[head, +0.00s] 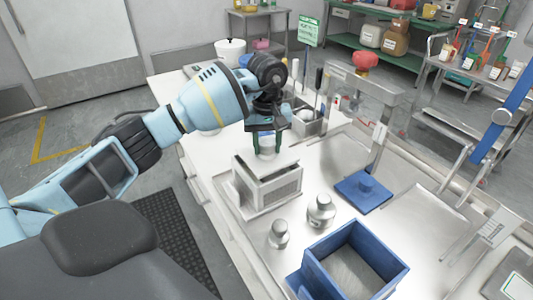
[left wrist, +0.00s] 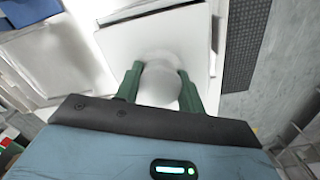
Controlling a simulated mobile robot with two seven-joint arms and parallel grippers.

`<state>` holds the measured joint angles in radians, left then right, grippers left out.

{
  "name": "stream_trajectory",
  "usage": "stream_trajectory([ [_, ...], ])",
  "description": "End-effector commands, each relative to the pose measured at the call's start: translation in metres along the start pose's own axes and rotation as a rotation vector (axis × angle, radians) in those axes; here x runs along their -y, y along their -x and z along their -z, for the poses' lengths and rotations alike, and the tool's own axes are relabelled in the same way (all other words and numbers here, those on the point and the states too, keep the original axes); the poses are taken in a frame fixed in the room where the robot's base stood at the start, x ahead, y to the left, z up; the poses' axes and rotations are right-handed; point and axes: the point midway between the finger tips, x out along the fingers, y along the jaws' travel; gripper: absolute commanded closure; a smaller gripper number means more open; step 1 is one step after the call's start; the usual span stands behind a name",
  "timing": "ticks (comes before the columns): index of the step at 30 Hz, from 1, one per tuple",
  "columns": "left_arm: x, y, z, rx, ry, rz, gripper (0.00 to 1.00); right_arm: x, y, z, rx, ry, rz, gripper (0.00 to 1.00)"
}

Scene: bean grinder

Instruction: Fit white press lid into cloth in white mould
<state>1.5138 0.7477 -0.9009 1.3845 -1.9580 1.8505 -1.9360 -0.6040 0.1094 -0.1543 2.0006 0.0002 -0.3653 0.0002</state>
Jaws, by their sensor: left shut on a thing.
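My left gripper (head: 267,147) is shut on the round knob of the white press lid (head: 284,163). In the left wrist view the pale knob (left wrist: 160,82) sits between the green fingers (left wrist: 160,92), with the flat lid plate (left wrist: 190,35) beyond it. The white mould (head: 272,193), a box with perforated sides, stands on the steel table directly below the lid. The lid is over the mould's top opening; I cannot tell whether it touches the rim. The cloth inside is hidden by the lid. My right gripper is not in view.
Two metal weights (head: 320,211) (head: 278,234) stand in front of the mould. An open blue mould (head: 310,273) is at the front right, and a blue lid (head: 363,193) lies flat to the right. A tool holder (head: 309,127) stands behind.

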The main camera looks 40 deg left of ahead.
Motion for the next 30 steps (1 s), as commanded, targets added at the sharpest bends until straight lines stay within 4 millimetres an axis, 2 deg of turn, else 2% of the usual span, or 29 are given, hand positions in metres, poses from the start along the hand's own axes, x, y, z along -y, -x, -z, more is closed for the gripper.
stream_trajectory([
  [3, 0.001, -0.020, -0.002, 0.004, -0.002, 0.004, 0.88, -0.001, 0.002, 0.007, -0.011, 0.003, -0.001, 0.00],
  [6, 0.001, -0.029, -0.001, 0.002, -0.001, 0.003, 0.88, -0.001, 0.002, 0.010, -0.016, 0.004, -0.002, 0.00],
  [18, 0.001, -0.036, -0.001, 0.002, -0.002, 0.004, 0.88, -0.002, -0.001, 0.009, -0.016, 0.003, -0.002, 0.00],
  [19, 0.001, -0.036, -0.001, 0.002, -0.002, 0.004, 0.59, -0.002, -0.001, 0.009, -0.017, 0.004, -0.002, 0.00],
  [21, 0.001, -0.035, -0.001, 0.002, -0.002, 0.004, 0.49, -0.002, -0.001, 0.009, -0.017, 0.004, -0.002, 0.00],
  [24, 0.001, -0.035, -0.001, 0.002, -0.001, 0.004, 0.39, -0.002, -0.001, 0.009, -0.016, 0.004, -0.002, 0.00],
  [30, 0.001, -0.035, -0.001, 0.002, -0.001, 0.004, 0.39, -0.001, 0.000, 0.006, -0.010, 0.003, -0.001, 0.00],
])
